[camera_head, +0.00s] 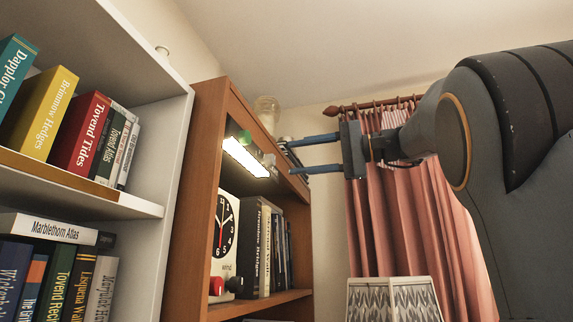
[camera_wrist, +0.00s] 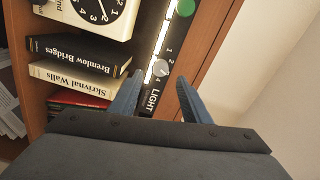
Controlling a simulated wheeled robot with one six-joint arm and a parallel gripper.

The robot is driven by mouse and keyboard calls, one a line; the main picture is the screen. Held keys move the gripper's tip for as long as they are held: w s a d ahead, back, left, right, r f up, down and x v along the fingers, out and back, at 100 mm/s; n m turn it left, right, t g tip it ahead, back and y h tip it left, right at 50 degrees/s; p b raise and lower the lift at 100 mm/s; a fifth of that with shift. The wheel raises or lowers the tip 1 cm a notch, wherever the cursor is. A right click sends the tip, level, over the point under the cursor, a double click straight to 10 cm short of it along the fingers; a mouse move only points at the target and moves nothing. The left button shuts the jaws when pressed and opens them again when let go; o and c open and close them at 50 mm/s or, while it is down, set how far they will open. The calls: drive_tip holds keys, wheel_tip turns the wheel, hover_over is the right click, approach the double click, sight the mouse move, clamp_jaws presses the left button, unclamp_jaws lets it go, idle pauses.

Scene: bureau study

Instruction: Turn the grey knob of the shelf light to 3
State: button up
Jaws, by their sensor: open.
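The grey knob (camera_wrist: 160,68) of the shelf light sits on a dark panel beside the word LIGHT, with small numbers around it. Which number it points to is too small to tell. The shelf light's lit white strip (camera_head: 245,157) shows under the top of the brown bookcase, and also in the wrist view (camera_wrist: 157,38). My gripper (camera_head: 289,157) is open and empty, its two blue fingers reaching toward the panel. In the wrist view the fingertips (camera_wrist: 158,78) lie on either side of the knob's line, apparently short of it. In the head view I cannot make the knob out clearly.
A green round button (camera_wrist: 186,8) is on the same panel. Books (camera_head: 264,245) and a clock (camera_head: 224,225) stand below in the brown bookcase (camera_head: 180,220). Pink curtains (camera_head: 400,220) hang behind my arm.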

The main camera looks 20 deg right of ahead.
drive_tip(key=v, duration=0.2)
drive_tip(key=shift+s+d, duration=0.2)
idle(0.5)
